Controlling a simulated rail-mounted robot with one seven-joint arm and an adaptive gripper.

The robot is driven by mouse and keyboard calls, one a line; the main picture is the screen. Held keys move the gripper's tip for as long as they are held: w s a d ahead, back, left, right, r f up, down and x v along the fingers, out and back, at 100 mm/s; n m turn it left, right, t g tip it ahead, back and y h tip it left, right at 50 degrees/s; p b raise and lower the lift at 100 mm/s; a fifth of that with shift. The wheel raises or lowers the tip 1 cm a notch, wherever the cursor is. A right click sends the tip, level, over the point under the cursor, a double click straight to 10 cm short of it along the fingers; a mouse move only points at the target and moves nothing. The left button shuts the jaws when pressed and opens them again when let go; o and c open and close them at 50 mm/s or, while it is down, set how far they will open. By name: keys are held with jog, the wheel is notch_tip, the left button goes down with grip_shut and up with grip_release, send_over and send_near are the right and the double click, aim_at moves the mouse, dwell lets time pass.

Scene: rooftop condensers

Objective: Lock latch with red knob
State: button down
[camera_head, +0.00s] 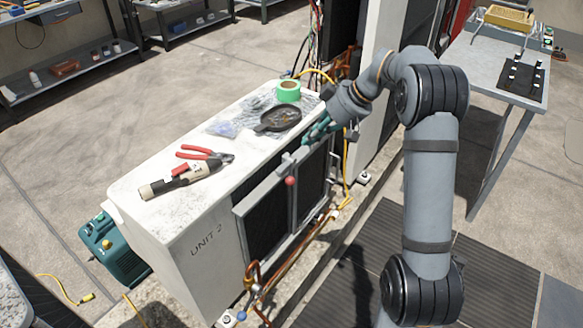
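The condenser unit marked "UNIT 2" (203,243) has two dark grille panels in a grey frame on its front. A grey latch (287,164) sits at the top of the middle upright between the panels. Its red knob (290,181) hangs just below the latch, toward the front. My gripper (314,137) has teal fingers and is by the unit's top front edge, above and to the right of the red knob, apart from it. The fingers are small and seen at an angle, so their opening is unclear. Nothing visible is held.
On the unit's top lie red pliers (205,154), a cream-and-black tool (170,182), a black pan (279,119), green tape (288,91) and a clear bag (223,129). Copper pipes (290,262) run along the unit's front base. A grey table (490,70) stands at right.

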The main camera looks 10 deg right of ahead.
send_over(291, 177)
jog(key=w, duration=0.1)
notch_tip(291, 177, down, 8)
jog(key=shift+d+f, duration=0.1)
jog(key=shift+s+f, duration=0.2)
jog(key=shift+f, duration=1)
jog(key=shift+s+f, duration=0.2)
jog(key=shift+f, duration=0.55)
jog(key=shift+d, duration=0.1)
